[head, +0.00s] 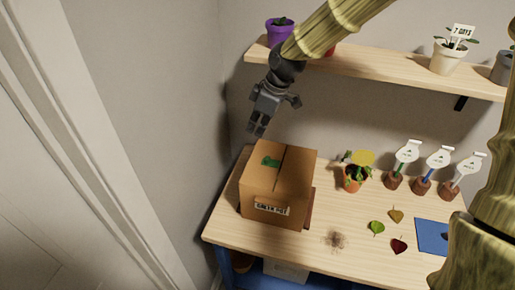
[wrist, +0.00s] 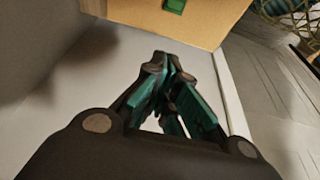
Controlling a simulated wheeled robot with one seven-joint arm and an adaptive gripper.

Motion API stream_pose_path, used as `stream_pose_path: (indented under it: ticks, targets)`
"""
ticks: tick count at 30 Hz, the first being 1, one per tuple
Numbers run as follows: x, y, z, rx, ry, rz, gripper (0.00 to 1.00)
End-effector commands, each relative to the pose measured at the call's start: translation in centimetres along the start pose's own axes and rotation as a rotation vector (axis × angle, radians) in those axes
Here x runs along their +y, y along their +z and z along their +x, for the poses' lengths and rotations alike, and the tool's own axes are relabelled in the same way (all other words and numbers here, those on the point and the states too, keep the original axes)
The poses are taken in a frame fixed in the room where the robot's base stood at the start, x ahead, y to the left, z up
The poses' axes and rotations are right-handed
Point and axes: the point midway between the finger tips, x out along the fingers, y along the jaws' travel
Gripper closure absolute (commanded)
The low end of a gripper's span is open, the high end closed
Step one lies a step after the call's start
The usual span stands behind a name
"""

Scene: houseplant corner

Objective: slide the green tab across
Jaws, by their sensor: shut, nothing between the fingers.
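A brown cardboard-like box (head: 290,186) stands on the left part of the wooden table, with a dark slot line across its top and a label on its front. The green tab (head: 270,162) lies on the top of the box, left of the slot line. It also shows in the wrist view as a green block (wrist: 174,6) at the top edge, partly cut off. My gripper (head: 255,131) is shut and empty, pointing down, above and behind the box's left side, apart from the tab. In the wrist view its fingers (wrist: 168,62) meet below the box face (wrist: 140,24).
A potted plant with a yellow tag (head: 352,180) stands right of the box. Several labelled markers in brown bases (head: 422,187) stand farther right. Loose leaves (head: 377,228) and a blue mat (head: 432,236) lie in front. A shelf with pots (head: 390,70) runs above; a wall is at left.

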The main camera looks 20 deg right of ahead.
Motion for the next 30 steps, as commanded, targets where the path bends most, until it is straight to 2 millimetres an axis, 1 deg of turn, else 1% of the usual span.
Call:
stream_pose_path:
  ticks: [5, 8, 30]
  targets:
    - [0.0, 0.0, 0.7, -0.002, -0.002, 0.001, 1.00]
    - [0.0, 0.0, 1.5, -0.003, -0.003, 0.000, 1.00]
    - [-0.1, -0.1, 9.9, -0.003, -0.003, -0.001, 1.00]
